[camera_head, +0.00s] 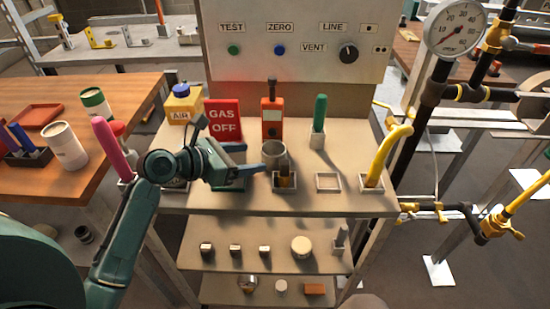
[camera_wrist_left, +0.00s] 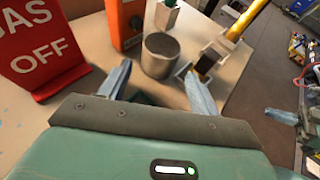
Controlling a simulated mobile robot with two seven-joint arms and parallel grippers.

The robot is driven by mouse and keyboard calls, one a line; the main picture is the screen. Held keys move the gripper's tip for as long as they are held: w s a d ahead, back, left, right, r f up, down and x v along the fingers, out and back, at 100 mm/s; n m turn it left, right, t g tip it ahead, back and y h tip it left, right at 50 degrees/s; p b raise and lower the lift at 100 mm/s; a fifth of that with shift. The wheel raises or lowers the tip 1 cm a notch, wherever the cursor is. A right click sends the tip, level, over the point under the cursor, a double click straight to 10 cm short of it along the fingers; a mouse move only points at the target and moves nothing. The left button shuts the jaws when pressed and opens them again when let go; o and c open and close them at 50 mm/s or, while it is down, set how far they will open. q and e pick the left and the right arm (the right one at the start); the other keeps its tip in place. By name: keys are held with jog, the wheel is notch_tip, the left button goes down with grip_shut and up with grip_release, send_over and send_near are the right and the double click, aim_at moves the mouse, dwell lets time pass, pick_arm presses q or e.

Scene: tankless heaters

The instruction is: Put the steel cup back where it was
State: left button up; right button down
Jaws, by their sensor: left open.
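The steel cup (camera_head: 273,154) stands upright on the bench shelf, behind a small square holder with a brass and dark piece in it (camera_head: 284,178). In the left wrist view the steel cup (camera_wrist_left: 160,54) shows just beyond and between my fingertips. My left gripper (camera_head: 252,157) reaches in from the left, low over the shelf, with its jaws apart and nothing held. The left gripper (camera_wrist_left: 157,74) shows both blue-grey fingers spread in the wrist view; I cannot tell whether one touches the cup.
An empty square holder (camera_head: 328,181) is right of the cup. A yellow handle (camera_head: 388,153) stands in another holder further right. An orange device (camera_head: 272,117), a green-handled tool (camera_head: 319,113) and a red GAS OFF sign (camera_head: 223,120) stand behind. The wooden table (camera_head: 50,186) is at left.

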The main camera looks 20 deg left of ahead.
aim_at(263, 154)
pick_arm(q)
jog(key=x, duration=0.7)
jog(key=shift+w+d+r+b, duration=0.1)
jog(key=shift+w+d+b, duration=0.1)
jog(key=shift+b, duration=0.2)
jog(key=shift+c, duration=0.3)
jog(key=c, duration=0.7)
jog(key=shift+c, duration=0.8)
jog(key=shift+r, duration=0.1)
